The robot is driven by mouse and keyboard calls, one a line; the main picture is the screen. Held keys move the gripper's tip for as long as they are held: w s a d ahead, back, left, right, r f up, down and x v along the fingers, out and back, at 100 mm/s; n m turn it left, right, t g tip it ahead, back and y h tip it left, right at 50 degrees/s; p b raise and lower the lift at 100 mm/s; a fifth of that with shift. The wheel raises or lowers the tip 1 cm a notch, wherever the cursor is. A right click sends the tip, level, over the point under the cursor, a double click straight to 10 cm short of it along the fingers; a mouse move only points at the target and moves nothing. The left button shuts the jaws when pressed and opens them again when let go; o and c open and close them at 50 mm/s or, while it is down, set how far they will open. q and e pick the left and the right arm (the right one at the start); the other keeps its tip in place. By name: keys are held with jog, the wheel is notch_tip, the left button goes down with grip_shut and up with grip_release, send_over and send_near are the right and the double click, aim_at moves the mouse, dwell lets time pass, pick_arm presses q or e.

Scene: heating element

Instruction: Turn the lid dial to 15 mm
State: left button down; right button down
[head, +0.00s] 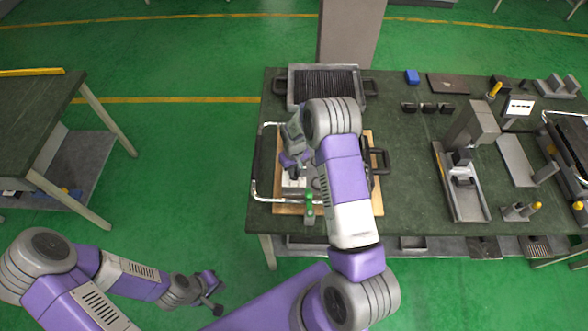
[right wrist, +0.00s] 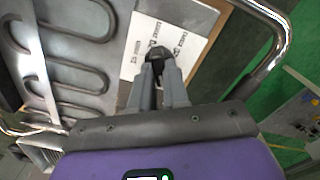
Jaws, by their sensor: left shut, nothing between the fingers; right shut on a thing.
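The lid dial is a small dark round knob (right wrist: 156,54) on a white label plate (right wrist: 172,30) in the right wrist view. The plate carries several short printed "mm" marks around the knob. My right gripper (right wrist: 158,64) is shut on the knob, and its fingers cover part of it. Which mark the dial points at is not clear. In the head view my right gripper (head: 293,172) is over the white plate (head: 292,183) and the arm hides much of the lid. My left gripper (head: 213,291) is shut and empty, low at the left, away from the table.
A looped heating element (right wrist: 70,60) lies beside the plate in the right wrist view. A metal tube handle (right wrist: 272,50) curves close to the right gripper. In the head view a black-ribbed tray (head: 323,82) stands behind, and fixtures (head: 462,182) stand right on the green table (head: 405,190).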

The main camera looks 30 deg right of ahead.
jog(key=shift+m, duration=0.3)
jog(key=shift+m+b, duration=0.75)
jog(key=shift+m, duration=0.15)
jog(key=m+b, duration=0.1)
jog(key=m, duration=0.1)
jog(key=shift+m, duration=0.3)
jog(key=m+b, duration=0.1)
jog(key=m, duration=0.2)
jog(key=shift+m, duration=0.3)
jog(key=m, duration=0.2)
jog(key=shift+m, duration=0.4)
jog(key=m, duration=0.2)
jog(key=shift+m, duration=0.3)
jog(key=m, duration=0.3)
jog(key=shift+s+r+m, duration=0.1)
jog(key=shift+m, duration=0.3)
jog(key=m+p, duration=0.2)
jog(key=m, duration=0.3)
jog(key=shift+m, duration=0.7)
